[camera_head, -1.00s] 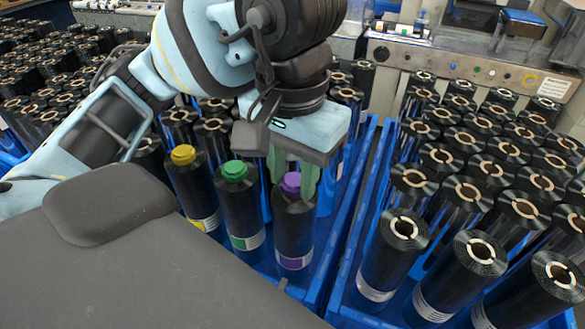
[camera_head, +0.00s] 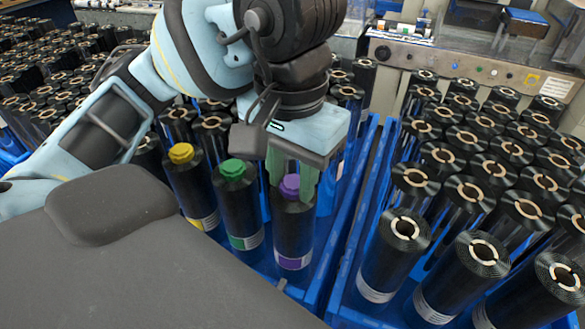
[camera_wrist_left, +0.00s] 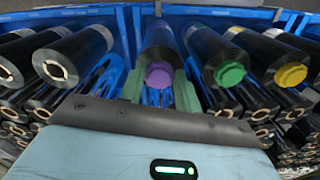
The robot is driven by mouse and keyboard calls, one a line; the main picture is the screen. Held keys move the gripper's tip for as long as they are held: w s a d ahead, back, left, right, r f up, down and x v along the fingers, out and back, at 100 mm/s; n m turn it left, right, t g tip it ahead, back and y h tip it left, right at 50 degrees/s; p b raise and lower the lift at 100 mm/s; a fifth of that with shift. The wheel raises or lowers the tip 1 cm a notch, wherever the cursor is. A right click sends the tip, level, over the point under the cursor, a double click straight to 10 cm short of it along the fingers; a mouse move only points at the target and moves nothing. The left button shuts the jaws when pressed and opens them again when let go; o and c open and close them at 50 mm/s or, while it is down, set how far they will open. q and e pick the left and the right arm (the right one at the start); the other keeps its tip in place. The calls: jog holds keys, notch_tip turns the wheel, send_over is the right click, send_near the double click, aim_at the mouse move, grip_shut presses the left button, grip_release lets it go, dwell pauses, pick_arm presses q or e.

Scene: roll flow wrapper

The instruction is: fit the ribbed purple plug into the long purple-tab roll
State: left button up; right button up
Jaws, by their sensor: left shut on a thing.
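The ribbed purple plug (camera_head: 290,186) sits at the top end of the long purple-tab roll (camera_head: 293,236), which stands upright in a blue crate. In the left wrist view the purple plug (camera_wrist_left: 159,75) shows at the roll's end, between two green fingers. My left gripper (camera_head: 292,188) points down over this roll, with a finger on each side, shut on the purple plug. How deep the plug sits in the roll's core is hidden. My right gripper is in neither view.
Rolls with a green plug (camera_head: 234,170) and a yellow plug (camera_head: 181,153) stand just to the left. A blue crate wall (camera_head: 338,222) separates them from many open-cored rolls (camera_head: 395,255) on the right. A machine panel (camera_head: 470,66) stands behind.

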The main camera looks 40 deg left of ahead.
aim_at(291, 184)
pick_arm(q)
jog(key=shift+f, duration=0.3)
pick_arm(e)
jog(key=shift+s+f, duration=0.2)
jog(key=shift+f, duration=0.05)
pick_arm(q)
jog(key=o, duration=0.7)
jog(key=shift+c, duration=0.2)
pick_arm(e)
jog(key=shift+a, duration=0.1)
pick_arm(q)
jog(key=shift+r, duration=0.55)
jog(key=shift+r+p, duration=1.6)
jog(key=shift+r, duration=2.15)
notch_tip(291, 184, up, 2)
jog(key=shift+r, duration=0.2)
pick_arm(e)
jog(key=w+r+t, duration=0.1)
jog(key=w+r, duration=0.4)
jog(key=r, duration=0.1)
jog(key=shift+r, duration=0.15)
